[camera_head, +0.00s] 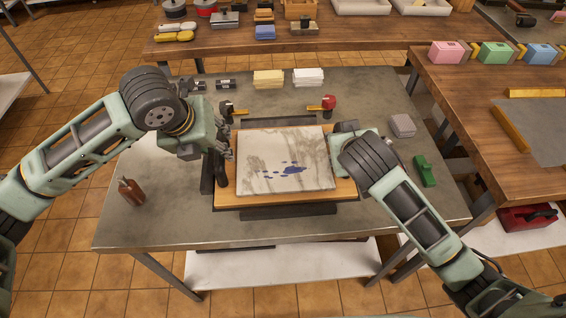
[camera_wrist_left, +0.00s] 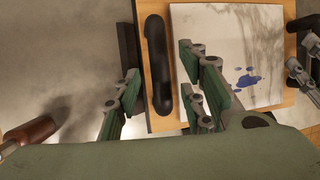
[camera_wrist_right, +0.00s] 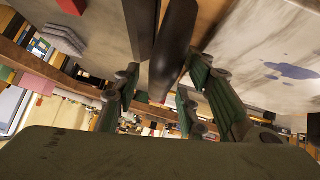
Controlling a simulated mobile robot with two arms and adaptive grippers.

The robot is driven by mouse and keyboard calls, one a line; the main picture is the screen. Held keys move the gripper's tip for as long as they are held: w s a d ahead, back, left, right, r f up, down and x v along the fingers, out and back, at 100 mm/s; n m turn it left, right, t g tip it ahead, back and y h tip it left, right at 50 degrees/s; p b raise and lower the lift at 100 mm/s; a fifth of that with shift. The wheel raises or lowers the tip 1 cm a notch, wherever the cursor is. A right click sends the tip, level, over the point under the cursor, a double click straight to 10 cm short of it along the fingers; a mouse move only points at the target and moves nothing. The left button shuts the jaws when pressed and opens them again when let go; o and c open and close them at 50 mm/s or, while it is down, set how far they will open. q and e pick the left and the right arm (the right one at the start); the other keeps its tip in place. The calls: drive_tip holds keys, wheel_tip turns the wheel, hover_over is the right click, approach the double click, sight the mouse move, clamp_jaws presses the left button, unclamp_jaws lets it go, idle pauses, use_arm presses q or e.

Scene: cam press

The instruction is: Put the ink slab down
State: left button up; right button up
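The ink slab, a pale veined stone with blue ink spots (camera_head: 262,150), lies flat on a wooden board (camera_head: 230,193) with a dark handle at each side. Both also show in the left wrist view, slab (camera_wrist_left: 215,45) and board (camera_wrist_left: 160,122). My left gripper (camera_head: 224,147) is open, its fingers on either side of the left handle (camera_wrist_left: 157,65) with gaps. My right gripper (camera_wrist_right: 165,85) is open around the right handle (camera_wrist_right: 172,50), with gaps too. My right arm hides that handle in the head view. I cannot tell whether the board touches the dark rails beneath.
Wooden tables stand behind and right. The table's front strip is bare.

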drive_tip(key=shift+s+r, duration=0.1)
use_arm(q)
drive_tip(key=v, duration=0.7)
drive_tip(key=shift+r, duration=0.35)
use_arm(e)
drive_tip(key=v, duration=1.1)
drive_tip(key=shift+s+r, duration=0.2)
drive_tip(key=shift+s, duration=0.15)
use_arm(q)
drive_tip(key=shift+s+a, duration=0.1)
drive_tip(key=shift+s, duration=0.15)
use_arm(e)
drive_tip(key=shift+a, duration=0.1)
